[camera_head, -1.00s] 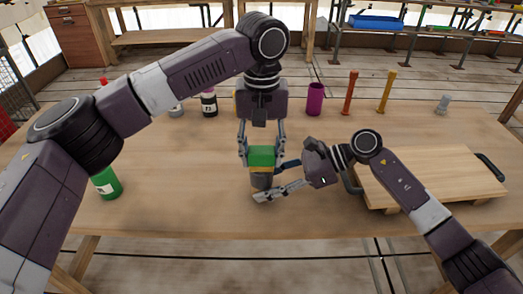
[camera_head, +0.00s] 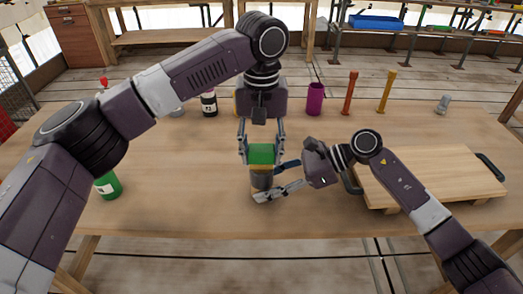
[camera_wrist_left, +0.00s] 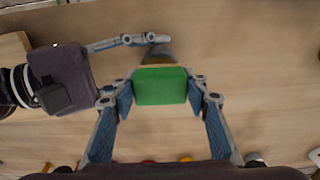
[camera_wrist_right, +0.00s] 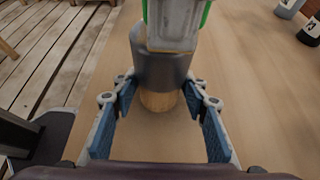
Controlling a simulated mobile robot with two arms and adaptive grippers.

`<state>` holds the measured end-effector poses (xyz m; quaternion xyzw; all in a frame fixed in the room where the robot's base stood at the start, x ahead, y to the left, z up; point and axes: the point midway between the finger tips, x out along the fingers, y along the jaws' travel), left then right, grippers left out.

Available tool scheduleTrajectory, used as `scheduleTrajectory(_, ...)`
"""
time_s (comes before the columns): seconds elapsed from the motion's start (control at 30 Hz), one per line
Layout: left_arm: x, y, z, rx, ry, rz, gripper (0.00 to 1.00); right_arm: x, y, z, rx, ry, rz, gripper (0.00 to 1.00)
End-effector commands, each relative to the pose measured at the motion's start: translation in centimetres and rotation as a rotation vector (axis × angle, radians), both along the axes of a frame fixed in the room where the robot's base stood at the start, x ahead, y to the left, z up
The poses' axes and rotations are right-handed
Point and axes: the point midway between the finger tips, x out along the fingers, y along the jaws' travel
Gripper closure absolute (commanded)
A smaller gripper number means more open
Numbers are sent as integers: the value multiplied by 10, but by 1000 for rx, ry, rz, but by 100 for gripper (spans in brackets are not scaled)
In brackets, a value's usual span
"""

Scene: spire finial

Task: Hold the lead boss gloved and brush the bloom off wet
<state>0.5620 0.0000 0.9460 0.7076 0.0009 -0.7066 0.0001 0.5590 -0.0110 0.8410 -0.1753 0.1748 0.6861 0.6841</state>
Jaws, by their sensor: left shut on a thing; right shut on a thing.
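My left gripper (camera_head: 262,148) points down and is shut on a green block (camera_head: 262,155), the brush, with a thin yellow band along its lower edge. The block is also between the fingers in the left wrist view (camera_wrist_left: 160,87). Right under it is the lead boss (camera_head: 261,178), a dark grey rounded piece. In the right wrist view the boss (camera_wrist_right: 160,68) sits over a pale wooden stub (camera_wrist_right: 158,101). My right gripper (camera_head: 276,180) comes in from the right and is shut on the boss. The brush hides the boss's top, so contact is hard to tell.
A wooden board (camera_head: 432,178) with dark handles lies at the right. A green bottle (camera_head: 108,185) stands at the left. A dark bottle (camera_head: 209,103), a purple cup (camera_head: 315,99), and red (camera_head: 348,92) and yellow (camera_head: 387,92) posts stand along the back.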

Motion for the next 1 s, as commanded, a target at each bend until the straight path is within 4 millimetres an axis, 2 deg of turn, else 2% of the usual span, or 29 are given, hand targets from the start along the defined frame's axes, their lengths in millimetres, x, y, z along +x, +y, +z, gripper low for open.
scheduleTrajectory(0.1,-9,0,-3,2,6,-4,77,1,0,0,1,-1,-3,73)
scheduleTrajectory(0.3,-15,0,-2,2,7,-1,77,1,0,1,2,-1,-4,73)
scheduleTrajectory(0.73,6,0,1,1,4,0,77,1,0,1,2,-2,-4,73)
scheduleTrajectory(1.0,3,0,1,1,4,-3,77,1,0,1,1,-1,-3,73)
